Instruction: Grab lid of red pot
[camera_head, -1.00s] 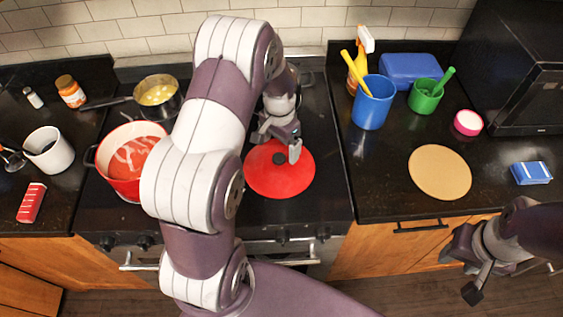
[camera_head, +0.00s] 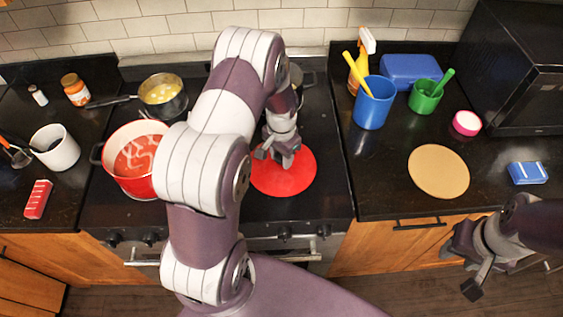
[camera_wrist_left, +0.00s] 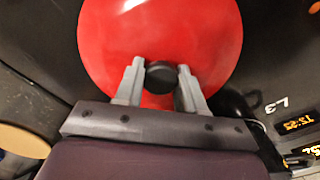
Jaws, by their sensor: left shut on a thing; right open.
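The red lid (camera_head: 290,178) lies on the black stovetop, right of the red pot. In the left wrist view the lid (camera_wrist_left: 207,45) fills the upper middle, with its round black knob (camera_wrist_left: 161,76) between my finger pads. My left gripper (camera_head: 285,155) is over the lid and shut on its knob, which it hides in the head view. The left gripper (camera_wrist_left: 160,88) also shows in the wrist view. The red pot (camera_head: 128,178) holds red sauce and stands open, partly hidden by my left arm. My right gripper (camera_head: 465,270) is open and empty at the lower right.
A small pan (camera_head: 165,108) with yellow food stands behind the pot. On the right counter are a blue container (camera_head: 372,108), a green cup (camera_head: 423,100) and a round tan board (camera_head: 438,172). A white mug (camera_head: 60,155) stands on the left counter.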

